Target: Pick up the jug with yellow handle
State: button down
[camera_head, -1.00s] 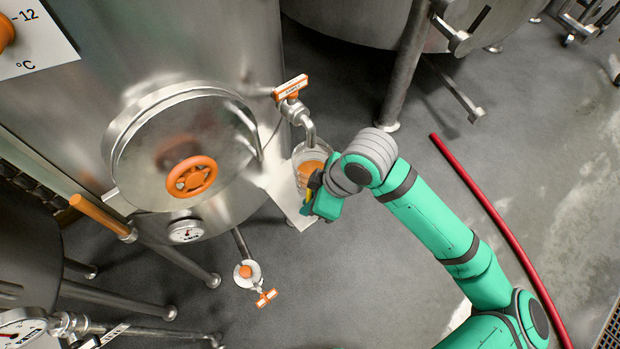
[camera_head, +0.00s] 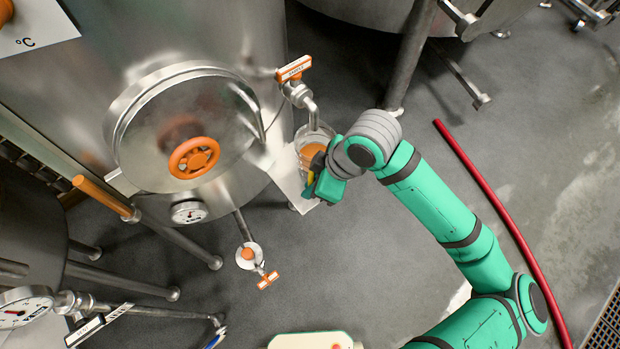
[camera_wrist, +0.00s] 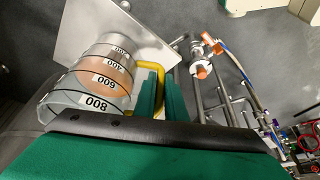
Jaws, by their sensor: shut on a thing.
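The jug (camera_head: 311,148) is clear, with an orange liquid in it, and stands on a small metal shelf (camera_head: 289,184) under the tap spout. In the wrist view the jug (camera_wrist: 92,82) shows marks such as 800 and 600, and its yellow handle (camera_wrist: 158,72) curves out to the right. My gripper (camera_wrist: 152,92) has its green fingers shut on the yellow handle. In the head view my gripper (camera_head: 318,183) is at the jug's near right side and hides much of the handle.
The sample tap (camera_head: 296,70) with an orange lever sits just above the jug, its spout over the opening. The steel tank with a round hatch (camera_head: 190,130) is close on the left. A lower valve (camera_head: 249,256) stands out below. A red hose (camera_head: 490,205) lies on the floor at right.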

jog(key=shift+r, duration=0.7)
jog(key=s+d, duration=0.3)
jog(key=d, duration=0.5)
jog(key=s+d, duration=0.3)
jog(key=d, duration=0.5)
jog(key=shift+s+d, duration=0.15)
jog(key=shift+d, duration=0.25)
